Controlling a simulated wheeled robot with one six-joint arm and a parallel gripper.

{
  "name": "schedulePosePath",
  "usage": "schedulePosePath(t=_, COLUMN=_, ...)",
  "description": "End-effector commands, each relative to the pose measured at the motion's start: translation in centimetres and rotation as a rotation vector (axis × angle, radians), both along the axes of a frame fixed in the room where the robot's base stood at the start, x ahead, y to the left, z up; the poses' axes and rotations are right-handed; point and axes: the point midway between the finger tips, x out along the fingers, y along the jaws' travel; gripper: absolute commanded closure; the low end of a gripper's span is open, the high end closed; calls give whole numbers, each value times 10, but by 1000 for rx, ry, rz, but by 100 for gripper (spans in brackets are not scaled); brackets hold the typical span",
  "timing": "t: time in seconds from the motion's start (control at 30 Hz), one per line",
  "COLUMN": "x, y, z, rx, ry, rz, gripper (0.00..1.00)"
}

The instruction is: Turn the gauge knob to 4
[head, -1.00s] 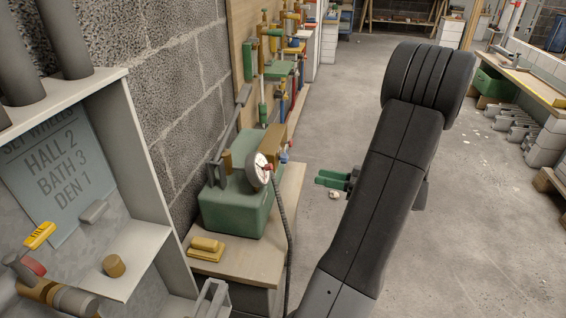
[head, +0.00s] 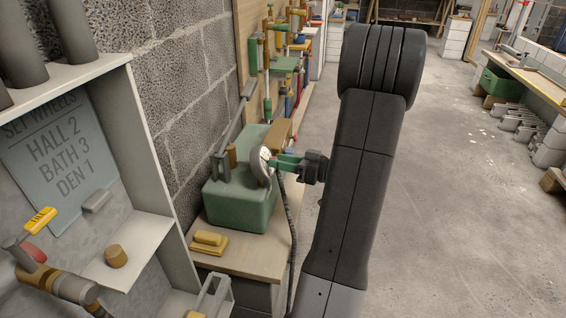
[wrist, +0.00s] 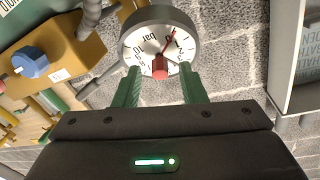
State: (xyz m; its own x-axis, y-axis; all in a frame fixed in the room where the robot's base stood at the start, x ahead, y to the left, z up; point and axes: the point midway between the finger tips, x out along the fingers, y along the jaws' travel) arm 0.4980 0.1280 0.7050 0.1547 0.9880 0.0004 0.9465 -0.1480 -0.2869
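The round gauge (head: 260,168) is on the green box (head: 235,207) on the wooden bench. In the wrist view the gauge (wrist: 142,42) shows a white dial marked "bar", appearing upside down, with a thin red needle pointing to the upper right, near the low numbers. Its red knob (wrist: 160,70) sticks out towards the camera. My gripper (wrist: 161,73) has its green fingers apart, one on each side of the knob, with gaps visible. In the head view my gripper (head: 278,163) reaches the gauge face from the right; the knob is hidden there.
A yellow block (head: 208,242) lies on the bench (head: 255,257). A grey cabinet (head: 150,150) with a sign reading HALL 2, BATH 3, DEN 1 (head: 60,165) stands at left. A block wall is behind. A blue knob (wrist: 30,62) shows in the wrist view. Open floor lies to the right.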

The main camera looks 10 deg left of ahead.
Motion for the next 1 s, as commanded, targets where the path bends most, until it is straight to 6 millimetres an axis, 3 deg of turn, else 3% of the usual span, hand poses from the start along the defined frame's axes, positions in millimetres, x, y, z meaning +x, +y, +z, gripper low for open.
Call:
schedulePosePath(t=0.13, x=0, y=0, z=0, rx=0, ry=0, rz=0, gripper=63)
schedulePosePath(t=0.33, x=0, y=0, z=0, rx=0, ry=0, rz=0, gripper=100)
schedulePosePath(t=0.73, x=-1, y=-1, z=0, rx=0, ry=46, rz=-19, gripper=100)
schedulePosePath(t=1.0, x=-2, y=0, z=1, rx=6, ry=208, rz=-86, gripper=100)
